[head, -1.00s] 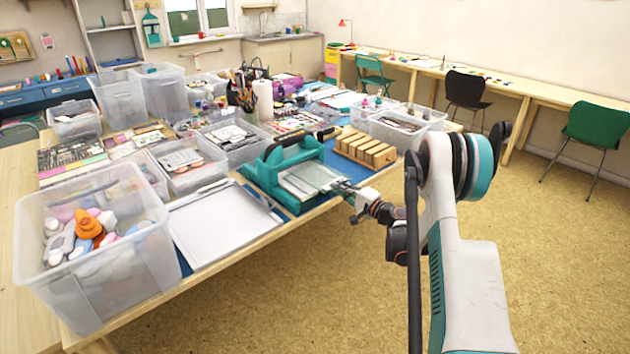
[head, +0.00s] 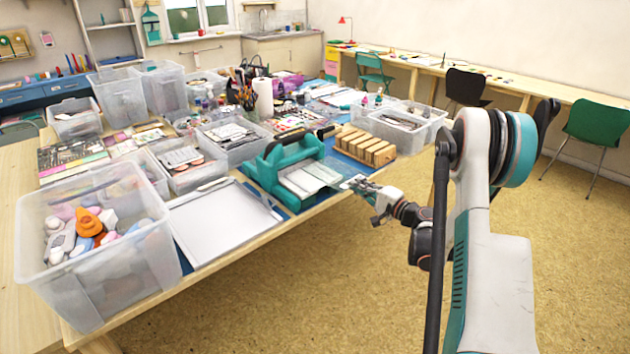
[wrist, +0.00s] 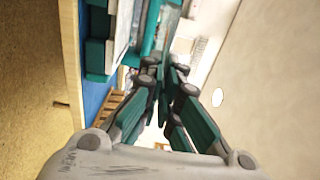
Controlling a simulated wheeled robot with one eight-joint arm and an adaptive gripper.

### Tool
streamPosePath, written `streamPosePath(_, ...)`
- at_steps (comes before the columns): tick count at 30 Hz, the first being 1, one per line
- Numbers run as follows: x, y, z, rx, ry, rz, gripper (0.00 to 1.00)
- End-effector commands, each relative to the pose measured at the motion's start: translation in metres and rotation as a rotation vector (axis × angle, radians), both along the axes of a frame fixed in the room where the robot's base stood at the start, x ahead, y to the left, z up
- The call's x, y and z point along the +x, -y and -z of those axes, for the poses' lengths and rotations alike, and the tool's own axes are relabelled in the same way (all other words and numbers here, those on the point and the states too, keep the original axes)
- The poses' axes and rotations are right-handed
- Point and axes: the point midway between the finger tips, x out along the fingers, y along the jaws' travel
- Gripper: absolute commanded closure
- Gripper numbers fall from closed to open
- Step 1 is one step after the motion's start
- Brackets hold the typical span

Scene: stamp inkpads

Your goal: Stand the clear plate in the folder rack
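The clear plate (head: 325,172) is a thin, pale greenish sheet at the front of the teal press (head: 292,160). It overlaps the paler plate (head: 300,183) on the press bed and reaches past it to the right. My gripper (head: 358,184) is at its right end, over the table's front edge. In the wrist view the teal-padded fingers (wrist: 164,78) come together at the tips, apparently on the thin plate seen nearly edge-on. The exact contact is hard to see. The wooden folder rack (head: 365,148), with several upright blocks and slots, stands right of the press.
A grey tray or board (head: 222,222) lies left of the press. A clear bin of punches (head: 95,250) stands at the front left. An open clear bin (head: 405,125) stands behind the rack. Open floor lies right of the table.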

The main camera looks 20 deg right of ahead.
Motion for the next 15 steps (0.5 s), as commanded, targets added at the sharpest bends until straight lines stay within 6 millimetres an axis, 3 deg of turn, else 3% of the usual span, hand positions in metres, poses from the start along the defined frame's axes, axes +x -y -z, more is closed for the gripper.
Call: streamPosePath(15,-0.061,0.023,-0.009,0.0,0.0,0.002,1.0)
